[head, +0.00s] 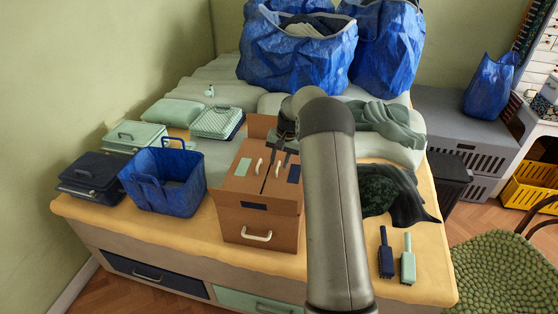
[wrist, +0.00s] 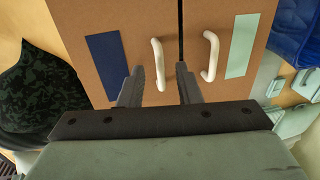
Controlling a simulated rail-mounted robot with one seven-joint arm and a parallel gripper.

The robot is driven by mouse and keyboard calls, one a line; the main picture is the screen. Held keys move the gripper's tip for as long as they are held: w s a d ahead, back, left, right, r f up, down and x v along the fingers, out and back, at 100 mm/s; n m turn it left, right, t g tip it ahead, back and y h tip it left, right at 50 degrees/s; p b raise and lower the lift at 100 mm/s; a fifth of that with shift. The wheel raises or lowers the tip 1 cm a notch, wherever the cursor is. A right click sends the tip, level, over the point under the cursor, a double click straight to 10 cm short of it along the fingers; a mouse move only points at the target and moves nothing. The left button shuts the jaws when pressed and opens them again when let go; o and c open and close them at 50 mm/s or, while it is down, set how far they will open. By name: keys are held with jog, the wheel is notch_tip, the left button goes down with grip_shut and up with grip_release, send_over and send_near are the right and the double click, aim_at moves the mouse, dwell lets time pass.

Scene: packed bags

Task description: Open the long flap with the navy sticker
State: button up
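The brown cardboard box (head: 230,200) stands on the bed's front edge, its two long top flaps lying flat with a narrow slit between them. The right flap in the head view bears the navy sticker (head: 294,173) and a white handle (head: 276,168). In the wrist view this flap is on the left, with the navy sticker (wrist: 107,65) and the handle (wrist: 158,65). The other flap has a mint sticker (wrist: 241,46) and its own white handle (wrist: 210,56). My gripper (wrist: 160,84) is open above the box; the navy flap's handle shows between its fingertips. Contact cannot be told.
A blue basket (head: 160,187) stands left of the box, with dark and mint cases beyond. Dark clothing (head: 385,190) and two brushes (head: 397,255) lie to the right. Large blue bags (head: 295,60) stand behind. A brown panel (head: 261,126) stands up at the box's back.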

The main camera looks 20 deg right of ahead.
jog(key=shift+w+a+f, duration=0.1)
jog(key=shift+a+f, duration=0.05)
jog(key=shift+f, duration=0.5)
grip_shut()
